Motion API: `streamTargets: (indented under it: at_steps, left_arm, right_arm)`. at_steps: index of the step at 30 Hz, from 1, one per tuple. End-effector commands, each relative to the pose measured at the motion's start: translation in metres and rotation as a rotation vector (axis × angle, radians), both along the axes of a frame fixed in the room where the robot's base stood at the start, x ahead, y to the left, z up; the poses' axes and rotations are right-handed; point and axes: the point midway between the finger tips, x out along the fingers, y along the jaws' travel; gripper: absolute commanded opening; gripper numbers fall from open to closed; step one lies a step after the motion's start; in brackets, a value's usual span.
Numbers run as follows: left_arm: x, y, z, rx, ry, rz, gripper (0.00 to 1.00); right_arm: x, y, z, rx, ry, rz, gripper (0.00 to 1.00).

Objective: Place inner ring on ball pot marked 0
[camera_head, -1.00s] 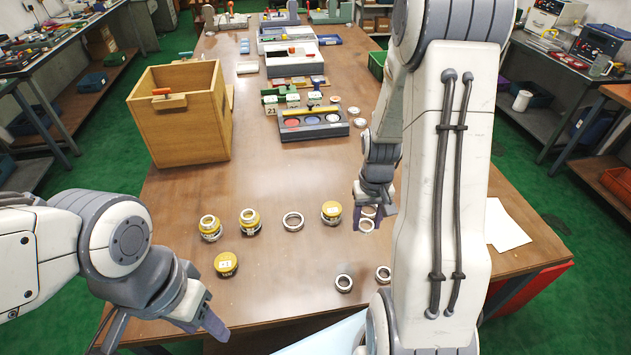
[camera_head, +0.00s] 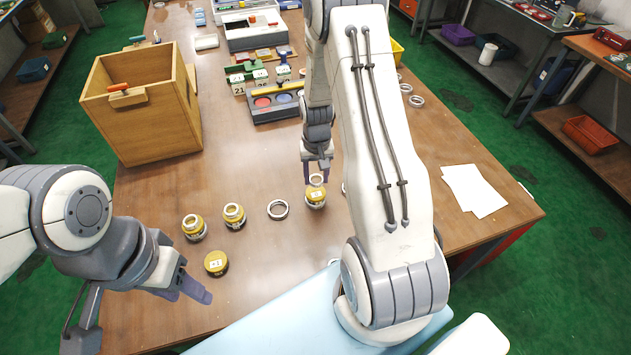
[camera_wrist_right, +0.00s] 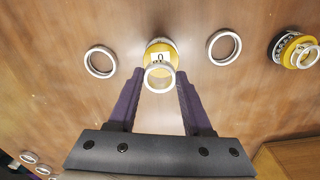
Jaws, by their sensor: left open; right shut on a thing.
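My right gripper (camera_head: 317,172) is shut on a small metal inner ring (camera_wrist_right: 159,77), which shows between the purple fingertips in the right wrist view. The yellow ball pot marked 0 (camera_wrist_right: 160,48) is right beyond the ring, which overlaps its near edge in that view. In the head view the pot (camera_head: 316,198) stands upright on the table, with the held ring (camera_head: 316,180) at its top; I cannot tell whether they touch. My left gripper (camera_head: 142,318) is open and empty at the front left, apart from the pots.
Two pots with rings on top (camera_head: 193,228) (camera_head: 234,216) and a yellow-topped pot (camera_head: 215,263) stand to the left. Loose rings (camera_wrist_right: 100,61) (camera_wrist_right: 224,47) lie either side of the pot. A wooden box (camera_head: 145,110) stands at the back left.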

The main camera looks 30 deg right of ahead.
Motion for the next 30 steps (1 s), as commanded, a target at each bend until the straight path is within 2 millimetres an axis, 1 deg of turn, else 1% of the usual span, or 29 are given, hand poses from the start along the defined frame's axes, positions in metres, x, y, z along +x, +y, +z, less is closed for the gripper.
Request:
streamTargets:
  at_steps: [4,9,12,20,24,25,27,30]
  left_arm:
    - [0.0,0.0,0.004,0.0,0.0,0.0,0.5]
    - [0.0,0.0,0.013,0.0,0.0,0.001,0.5]
    - [0.0,0.0,0.014,0.0,0.0,0.001,0.5]
    - [0.0,0.0,0.013,0.0,0.0,0.001,0.5]
    - [0.0,0.0,0.009,0.0,0.0,0.001,0.5]
    - [0.0,0.0,0.01,0.0,0.0,0.001,0.5]
    - [0.0,0.0,0.011,0.0,0.0,0.001,0.5]
    - [0.0,0.0,0.011,0.0,0.0,0.001,0.5]
  right_arm:
    - [0.004,0.002,-0.009,0.001,0.002,-0.001,0.0]
    - [0.002,0.001,-0.032,0.001,0.003,-0.003,0.0]
    - [0.003,0.001,-0.041,0.0,0.001,-0.003,0.0]
    - [0.003,0.0,-0.043,-0.001,-0.002,-0.003,0.0]
    - [0.003,0.0,-0.048,0.0,-0.001,-0.003,0.0]
    - [0.003,0.0,-0.047,0.0,-0.001,-0.003,0.58]
    - [0.003,0.0,-0.046,0.0,-0.001,-0.003,0.8]
    - [0.003,0.0,-0.046,0.0,-0.001,-0.003,0.8]
